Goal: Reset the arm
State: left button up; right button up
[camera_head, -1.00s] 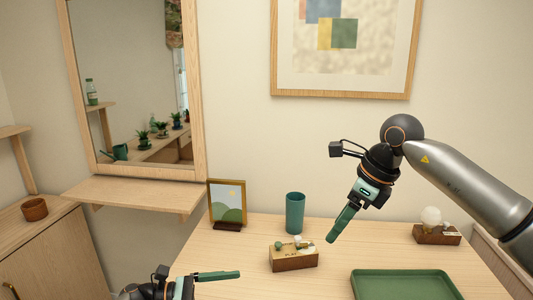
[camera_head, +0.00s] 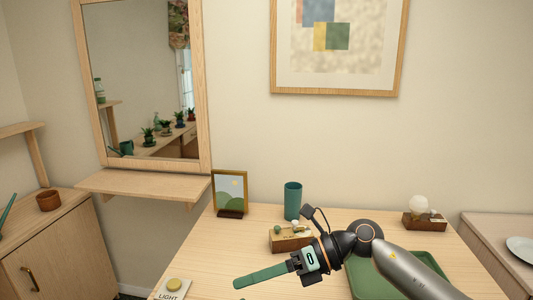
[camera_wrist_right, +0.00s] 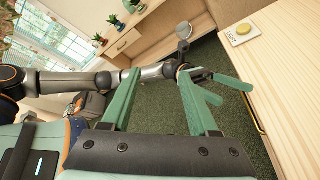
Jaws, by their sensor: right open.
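My right gripper (camera_head: 240,283) is low over the front of the wooden table, its green fingers pointing left in the head view. In the right wrist view its two fingers (camera_wrist_right: 160,72) stand apart with nothing between them. My left gripper is out of the head view. Part of my left arm and its green fingers (camera_wrist_right: 222,88) show beyond the right fingers in the right wrist view, too partly seen to judge their opening.
The table (camera_head: 225,250) bears a picture frame (camera_head: 229,194), a teal cup (camera_head: 293,200), a wooden block holder (camera_head: 290,239), a green tray (camera_head: 430,262) partly behind my right arm, a bulb on a block (camera_head: 424,221) and a LIGHT button (camera_head: 173,287). A shelf (camera_head: 145,185) juts out left.

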jog(key=s+d+f+n+t+h, duration=0.25)
jog(key=d+f+n+t, duration=0.25)
jog(key=f+n, duration=0.5)
jog(key=s+d+f+n+t+h, duration=0.2)
jog(key=d+f+n+t+h, duration=0.4)
jog(key=n, duration=0.6)
jog(key=s+d+f+n+t+h, duration=0.1)
jog(key=s+d+f+n+t, duration=0.25)
jog(key=f+n, duration=0.7)
pick_arm(q)
jog(key=s+a+f+m+y, duration=0.3)
jog(key=s+f+m+y, duration=0.2)
jog(key=s+m, duration=0.3)
jog(key=s+a+f+m+g+y, duration=0.1)
jog(key=s+a+f+m+y, duration=0.3)
jog(key=s+f+m, duration=0.4)
jog(key=s+a+f+m+y, duration=0.3)
jog(key=s+m, duration=0.7)
jog(key=m, duration=0.9)
notch_tip(320, 180, down, 4)
jog(key=y, duration=0.2)
jog(key=shift+a+r+y, duration=0.2)
jog(key=shift+r+y, duration=0.05)
jog(key=shift+y, duration=0.15)
pick_arm(e)
jog(key=s+d+f+m+g+h, duration=0.2)
jog(key=s+d+f+m+g, duration=0.2)
jog(key=s+f, duration=0.5)
jog(key=s, duration=0.3)
jog(key=shift+d, duration=0.3)
